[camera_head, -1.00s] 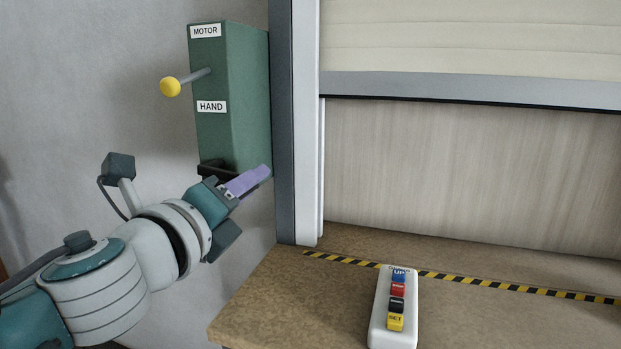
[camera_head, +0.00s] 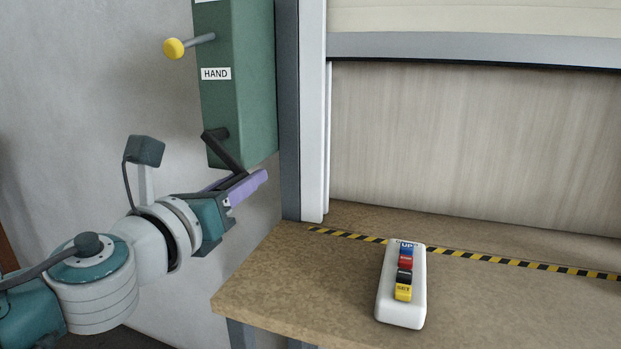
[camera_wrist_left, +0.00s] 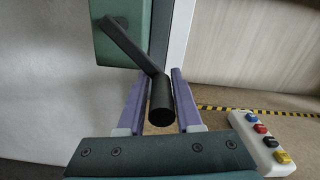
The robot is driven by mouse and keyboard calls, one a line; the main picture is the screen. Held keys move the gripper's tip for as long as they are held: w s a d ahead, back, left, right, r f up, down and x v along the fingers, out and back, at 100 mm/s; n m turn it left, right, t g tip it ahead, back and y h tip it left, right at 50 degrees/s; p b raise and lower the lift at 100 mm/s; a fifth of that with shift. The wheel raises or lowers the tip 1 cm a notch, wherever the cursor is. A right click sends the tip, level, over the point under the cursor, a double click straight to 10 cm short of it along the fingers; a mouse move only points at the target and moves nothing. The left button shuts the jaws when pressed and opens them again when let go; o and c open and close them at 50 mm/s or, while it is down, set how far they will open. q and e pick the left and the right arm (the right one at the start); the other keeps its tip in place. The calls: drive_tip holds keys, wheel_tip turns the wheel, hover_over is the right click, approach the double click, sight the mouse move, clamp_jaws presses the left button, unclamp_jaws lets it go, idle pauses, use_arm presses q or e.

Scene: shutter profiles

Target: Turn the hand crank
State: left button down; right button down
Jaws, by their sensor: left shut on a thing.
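The hand crank (camera_head: 222,149) is a black arm on the lower front of the green box (camera_head: 238,100). In the head view its arm slants down and to the right from its pivot. In the left wrist view, the crank arm (camera_wrist_left: 130,45) leads to a black cylindrical handle (camera_wrist_left: 162,100). My left gripper (camera_head: 240,185) has purple fingers, one on each side of the handle, and is shut on it. The left gripper (camera_wrist_left: 161,98) also shows in the wrist view. My right gripper is not in view.
A yellow-knobbed lever (camera_head: 174,48) sticks out of the box above the HAND label (camera_head: 216,73). A partly raised shutter (camera_head: 480,48) is at the right. A white button control (camera_head: 402,300) lies on the brown counter (camera_head: 290,285), in front of a yellow-black stripe (camera_head: 470,257).

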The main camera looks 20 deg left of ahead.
use_arm(q)
drive_tip(key=shift+w+r, duration=0.1)
drive_tip(key=shift+r, duration=0.2)
drive_tip(key=c, duration=1)
unclamp_jaws()
drive_tip(key=shift+c, duration=0.2)
drive_tip(key=o, duration=0.4)
drive_tip(key=shift+a+f, duration=0.1)
drive_tip(key=shift+f, duration=0.05)
drive_tip(key=shift+c, duration=0.2)
drive_tip(key=s, duration=1)
drive_tip(key=shift+a, duration=0.35)
